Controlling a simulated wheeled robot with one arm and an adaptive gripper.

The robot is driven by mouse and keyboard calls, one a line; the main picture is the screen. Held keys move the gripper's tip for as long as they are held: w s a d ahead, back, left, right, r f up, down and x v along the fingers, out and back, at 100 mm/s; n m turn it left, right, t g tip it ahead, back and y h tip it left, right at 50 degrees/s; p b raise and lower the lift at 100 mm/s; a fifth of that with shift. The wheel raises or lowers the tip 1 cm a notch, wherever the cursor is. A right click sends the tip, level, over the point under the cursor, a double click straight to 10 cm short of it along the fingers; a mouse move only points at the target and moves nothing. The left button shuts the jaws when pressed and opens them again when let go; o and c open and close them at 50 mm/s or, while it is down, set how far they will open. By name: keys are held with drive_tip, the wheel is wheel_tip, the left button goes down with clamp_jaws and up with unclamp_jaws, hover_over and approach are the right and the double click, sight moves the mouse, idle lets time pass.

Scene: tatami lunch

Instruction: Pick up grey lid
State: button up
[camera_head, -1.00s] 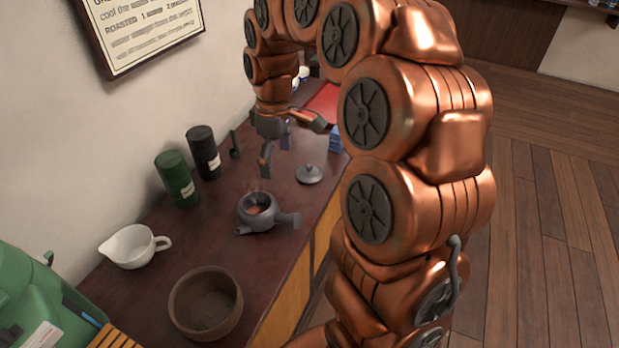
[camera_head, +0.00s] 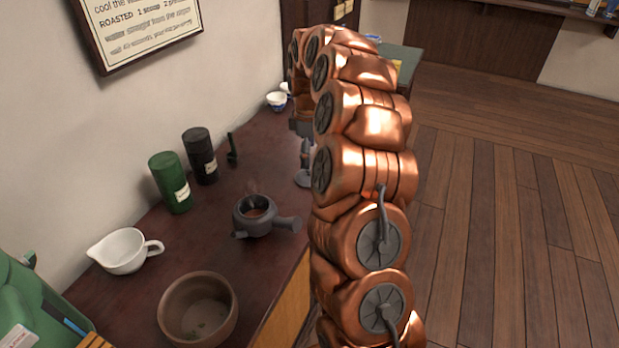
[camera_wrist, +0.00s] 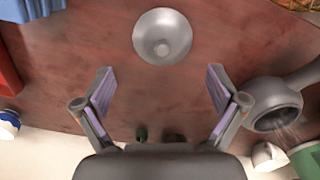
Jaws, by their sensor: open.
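The grey lid (camera_wrist: 162,36) is a round disc with a small knob, lying on the dark red counter. In the wrist view it sits top centre, beyond the fingertips and roughly midway between them. In the head view the lid (camera_head: 303,180) is partly hidden by my arm and gripper. My gripper (camera_wrist: 161,75) is open and empty, its two fingers spread wide; in the head view my gripper (camera_head: 304,155) hangs over the counter at the lid, mostly hidden by my arm. The grey teapot (camera_head: 257,215) stands open and steaming, left of and nearer than the lid.
A green canister (camera_head: 170,183), a black canister (camera_head: 200,156) and a white pitcher (camera_head: 124,251) stand along the wall side. A brown bowl (camera_head: 199,306) is at the near end. The counter around the lid is clear.

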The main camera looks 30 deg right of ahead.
sight(309, 172)
drive_tip(key=shift+s+f, duration=0.2)
drive_tip(key=shift+f, duration=3.1)
drive_tip(key=c, duration=1.4)
